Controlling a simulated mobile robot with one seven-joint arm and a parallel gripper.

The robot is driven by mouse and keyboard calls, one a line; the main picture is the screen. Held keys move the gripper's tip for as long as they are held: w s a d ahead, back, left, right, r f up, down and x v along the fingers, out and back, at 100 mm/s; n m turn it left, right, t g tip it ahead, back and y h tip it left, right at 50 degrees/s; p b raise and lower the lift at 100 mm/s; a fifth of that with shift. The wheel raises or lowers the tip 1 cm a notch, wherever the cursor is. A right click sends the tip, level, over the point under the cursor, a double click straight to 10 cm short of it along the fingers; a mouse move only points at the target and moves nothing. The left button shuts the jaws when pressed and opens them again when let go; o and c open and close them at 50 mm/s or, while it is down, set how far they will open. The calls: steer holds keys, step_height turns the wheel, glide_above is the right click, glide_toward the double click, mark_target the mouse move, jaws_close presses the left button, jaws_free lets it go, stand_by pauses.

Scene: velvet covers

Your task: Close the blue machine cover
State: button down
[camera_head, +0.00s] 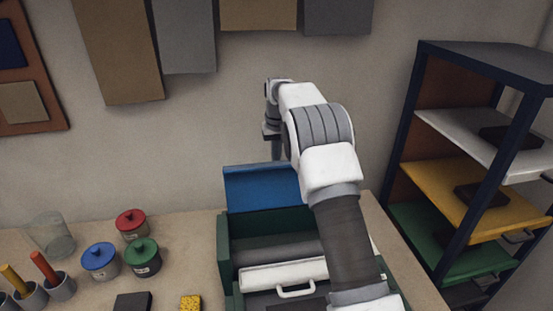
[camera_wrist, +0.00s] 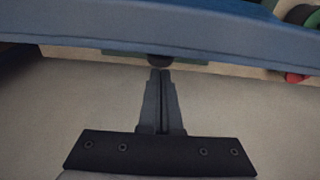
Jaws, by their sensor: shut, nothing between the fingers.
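The blue machine cover (camera_head: 258,188) stands raised, open, at the back of the green machine (camera_head: 224,250). My gripper (camera_head: 276,156) points down at the cover's far, wall side, and the cover's top edge hides its fingertips in the head view. In the wrist view the shut, empty fingers (camera_wrist: 160,72) lie just below the blue cover (camera_wrist: 160,32), which spans the top of the picture. Whether they touch it I cannot tell. My arm hides the right part of the cover and machine. A white bar with a handle (camera_head: 295,291) lies across the machine's front.
Red, blue and green lidded pots (camera_head: 131,223), a glass jar (camera_head: 50,236) and a yellow sponge (camera_head: 190,302) stand left of the machine. A shelf rack (camera_head: 408,120) stands at the right. The wall is close behind the machine, with panels (camera_head: 185,38) hanging above.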

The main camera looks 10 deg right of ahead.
steer(key=shift+s, duration=0.3)
steer(key=shift+s+b, duration=0.1)
steer(key=shift+b, duration=0.6)
